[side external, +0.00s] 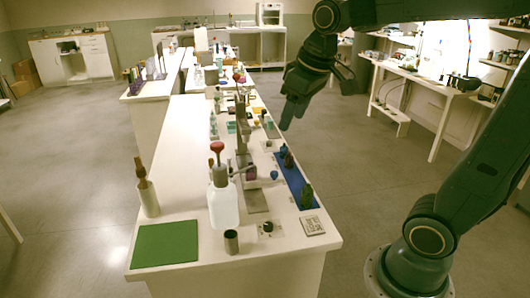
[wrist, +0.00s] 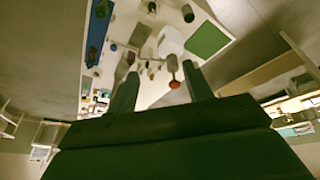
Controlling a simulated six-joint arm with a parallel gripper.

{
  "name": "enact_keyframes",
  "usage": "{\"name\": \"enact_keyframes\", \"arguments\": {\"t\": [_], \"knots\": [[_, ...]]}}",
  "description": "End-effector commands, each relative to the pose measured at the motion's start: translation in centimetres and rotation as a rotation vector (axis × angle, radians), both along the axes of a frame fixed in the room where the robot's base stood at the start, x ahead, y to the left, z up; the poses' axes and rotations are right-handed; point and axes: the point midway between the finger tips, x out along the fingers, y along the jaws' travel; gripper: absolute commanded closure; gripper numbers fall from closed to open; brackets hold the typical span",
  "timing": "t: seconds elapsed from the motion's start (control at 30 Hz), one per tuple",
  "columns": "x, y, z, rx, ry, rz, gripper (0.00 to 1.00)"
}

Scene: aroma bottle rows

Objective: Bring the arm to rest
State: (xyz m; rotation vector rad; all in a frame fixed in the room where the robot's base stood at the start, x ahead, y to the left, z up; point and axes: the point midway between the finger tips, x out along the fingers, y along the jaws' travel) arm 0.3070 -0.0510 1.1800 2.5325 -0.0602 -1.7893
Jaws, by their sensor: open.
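My gripper (side external: 293,114) hangs in the air at the end of my raised arm, above and behind the bench's right side. Its two fingers stand apart with nothing between them in the wrist view (wrist: 160,82). Below it is a blue tray (side external: 296,181) along the bench's right edge, holding dark bottles, one (side external: 307,197) at its near end. The tray also shows at the upper left of the wrist view (wrist: 97,36).
The long white bench (side external: 180,190) carries a green mat (side external: 165,243), a small metal cup (side external: 231,242), a holder with a brown-handled tool (side external: 147,198) and several small items farther back. Its left side is largely clear. A side table (side external: 420,78) stands at the right.

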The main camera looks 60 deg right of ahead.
Motion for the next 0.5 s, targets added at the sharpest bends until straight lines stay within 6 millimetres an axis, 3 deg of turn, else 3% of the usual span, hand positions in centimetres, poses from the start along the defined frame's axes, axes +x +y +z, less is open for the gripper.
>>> {"name": "enact_keyframes", "arguments": {"t": [0.5], "knots": [[-10.3, 4.3, -2.1, 0.037, -0.120, 0.012, 0.49]]}}
